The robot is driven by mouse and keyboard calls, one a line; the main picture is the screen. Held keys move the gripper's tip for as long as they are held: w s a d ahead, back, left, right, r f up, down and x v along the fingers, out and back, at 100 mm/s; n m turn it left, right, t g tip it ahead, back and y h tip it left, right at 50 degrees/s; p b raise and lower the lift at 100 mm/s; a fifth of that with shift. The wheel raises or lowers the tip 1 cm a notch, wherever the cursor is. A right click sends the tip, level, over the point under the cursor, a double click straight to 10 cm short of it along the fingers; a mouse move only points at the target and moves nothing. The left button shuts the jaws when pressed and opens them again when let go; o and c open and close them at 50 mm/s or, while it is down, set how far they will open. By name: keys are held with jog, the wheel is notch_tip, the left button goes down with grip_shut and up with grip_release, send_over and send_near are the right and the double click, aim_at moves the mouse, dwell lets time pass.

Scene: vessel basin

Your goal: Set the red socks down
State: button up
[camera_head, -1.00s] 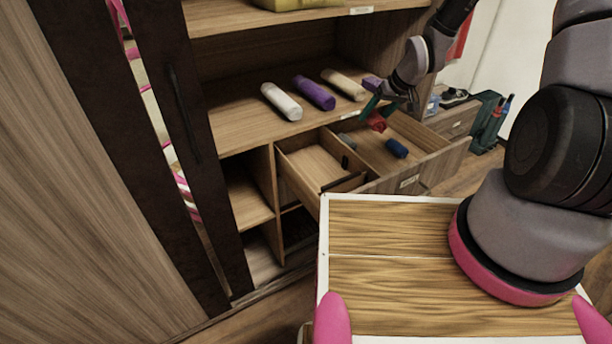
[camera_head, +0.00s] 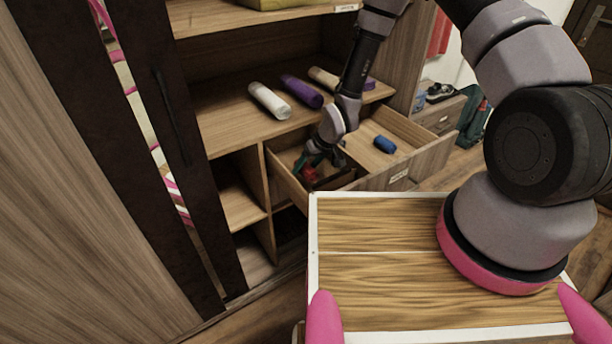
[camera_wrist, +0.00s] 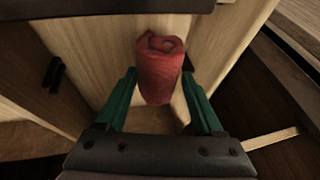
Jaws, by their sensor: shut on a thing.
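The red socks (camera_wrist: 160,68) are a rolled red bundle held between the green fingers of my gripper (camera_wrist: 160,92) in the wrist view. In the head view my gripper (camera_head: 308,168) is over the left compartment of the open drawer (camera_head: 282,172), with the red socks (camera_head: 309,174) at its tips. My gripper is shut on them. The arm partly hides the socks and the compartment. I cannot tell whether the socks touch the compartment floor.
A blue roll (camera_head: 385,144) lies in the drawer's right compartment. White (camera_head: 268,101), purple (camera_head: 301,91) and beige (camera_head: 323,77) rolls lie on the shelf (camera_head: 235,112) above. A dark divider edge (camera_head: 335,181) is close to my gripper.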

jog(key=shift+f, duration=2.15)
jog(key=shift+f, duration=0.1)
jog(key=o, duration=1.1)
jog(key=shift+c, duration=0.2)
